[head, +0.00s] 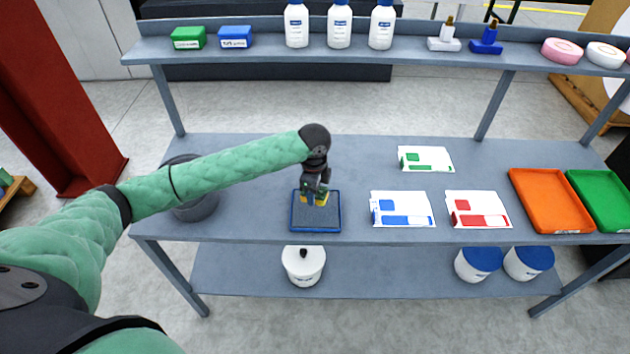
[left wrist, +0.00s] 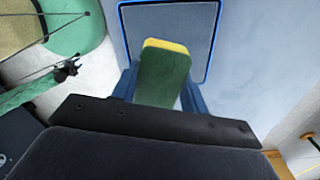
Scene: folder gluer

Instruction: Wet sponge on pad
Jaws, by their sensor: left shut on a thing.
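The sponge (left wrist: 163,75) is green with a yellow layer. It sits between the blue fingers of my left gripper (left wrist: 158,90), which is shut on it. In the head view my left gripper (head: 317,192) points down over the pad (head: 316,222), a dark grey square with a blue rim on the table. The sponge is mostly hidden there; a bit of yellow shows. The pad also shows in the left wrist view (left wrist: 200,22), just beyond the sponge's end. I cannot tell whether the sponge touches the pad. My right gripper is not in view.
A dark round bowl (head: 196,205) stands left of the pad, partly behind my arm. Cards (head: 402,209) lie to the right, then an orange tray (head: 552,200) and a green tray (head: 603,200). The shelf above holds white bottles (head: 339,25). A lidded white pot (head: 303,266) stands below.

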